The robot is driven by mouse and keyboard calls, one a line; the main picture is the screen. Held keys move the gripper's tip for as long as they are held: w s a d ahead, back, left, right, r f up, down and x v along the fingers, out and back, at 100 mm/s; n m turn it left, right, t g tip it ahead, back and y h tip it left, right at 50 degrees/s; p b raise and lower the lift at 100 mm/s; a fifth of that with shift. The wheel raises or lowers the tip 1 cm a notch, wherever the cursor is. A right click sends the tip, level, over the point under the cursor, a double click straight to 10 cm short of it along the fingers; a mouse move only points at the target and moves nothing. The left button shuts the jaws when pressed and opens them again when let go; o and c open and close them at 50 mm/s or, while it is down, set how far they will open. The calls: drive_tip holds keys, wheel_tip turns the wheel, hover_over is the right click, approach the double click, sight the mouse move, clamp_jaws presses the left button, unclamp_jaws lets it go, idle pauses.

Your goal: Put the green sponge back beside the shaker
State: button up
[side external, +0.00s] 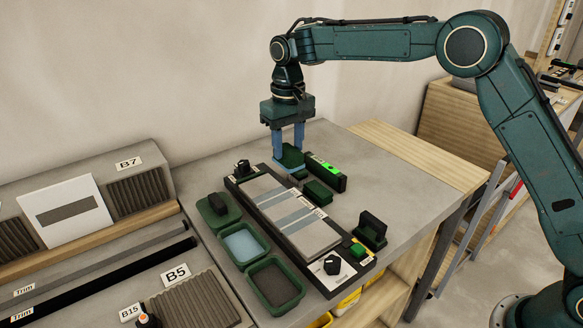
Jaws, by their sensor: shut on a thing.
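My gripper (288,150) points down at the far end of the work, its two blue fingers shut on a dark green block, which looks like the green sponge (291,157). The sponge is just above or on a light blue pad (286,169); I cannot tell whether it touches. The long dark unit with a grey, blue-striped tile top (293,217) and knobs at both ends seems to be the shaker.
A black level with a green light (327,172) lies right of my gripper. A black-handled tool (370,230) stands nearer. Left of the unit are a green plate with a black block (232,217), a water tray (265,240) and a dark-filled tray (301,290). Bare bench (400,187) lies right.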

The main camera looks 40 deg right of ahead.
drive_tip(key=shift+s, duration=0.1)
drive_tip(key=shift+s+d+f, duration=0.15)
drive_tip(key=shift+s+d, duration=0.45)
drive_tip(key=shift+d, duration=0.05)
drive_tip(key=s+d+f, duration=0.3)
drive_tip(key=s+d, duration=0.3)
drive_tip(key=s, duration=0.4)
drive_tip(key=shift+d+f, duration=0.1)
drive_tip(key=shift+f, duration=0.1)
drive_tip(key=shift+f, duration=2.85)
drive_tip(key=shift+f, duration=1.5)
drive_tip(key=o, duration=1.3)
drive_tip(key=shift+r, duration=0.1)
